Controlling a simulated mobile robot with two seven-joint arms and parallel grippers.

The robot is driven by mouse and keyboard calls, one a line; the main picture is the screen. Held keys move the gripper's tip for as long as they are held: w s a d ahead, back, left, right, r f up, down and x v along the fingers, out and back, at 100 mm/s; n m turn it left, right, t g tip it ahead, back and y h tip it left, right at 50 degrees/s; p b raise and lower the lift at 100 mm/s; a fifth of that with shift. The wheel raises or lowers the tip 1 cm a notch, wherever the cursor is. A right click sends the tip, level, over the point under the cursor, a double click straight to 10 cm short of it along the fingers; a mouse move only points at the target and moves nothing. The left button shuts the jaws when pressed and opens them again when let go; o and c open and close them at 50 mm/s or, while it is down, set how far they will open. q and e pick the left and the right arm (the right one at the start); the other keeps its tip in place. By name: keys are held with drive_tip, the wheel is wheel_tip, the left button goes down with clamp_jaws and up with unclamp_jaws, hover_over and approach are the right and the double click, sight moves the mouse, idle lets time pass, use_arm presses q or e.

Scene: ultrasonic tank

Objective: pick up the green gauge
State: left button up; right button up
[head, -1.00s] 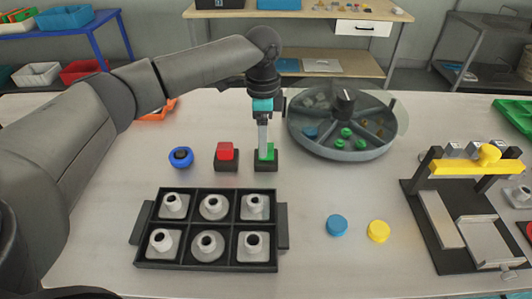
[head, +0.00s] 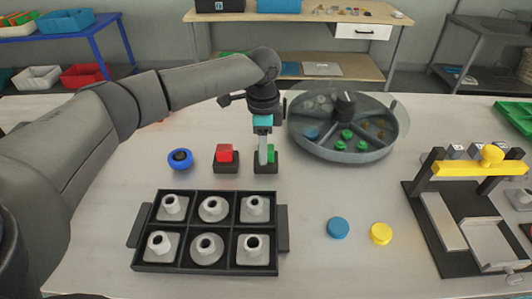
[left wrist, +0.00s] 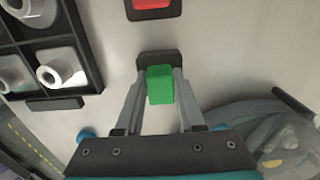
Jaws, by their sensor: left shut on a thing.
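The green gauge (left wrist: 160,86) is a small green block between the two fingertips of my left gripper (left wrist: 161,82) in the left wrist view. The fingers are shut on it. In the head view, the green gauge (head: 271,154) shows beside my left gripper (head: 263,160), partly hidden by the fingers. It is at its black base (head: 266,168); I cannot tell whether it is lifted clear of it. My right gripper is not in view.
A red block (head: 224,153) on a black base stands just left. A blue ring-shaped part (head: 180,159) lies further left. A black tray (head: 283,228) with several grey fittings is in front. A round divided tank (head: 345,156) stands behind right. Blue (head: 337,228) and yellow (head: 381,233) caps lie front right.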

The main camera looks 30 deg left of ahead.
use_arm(q)
clamp_jaws()
drive_tip(key=shift+r, duration=0.1)
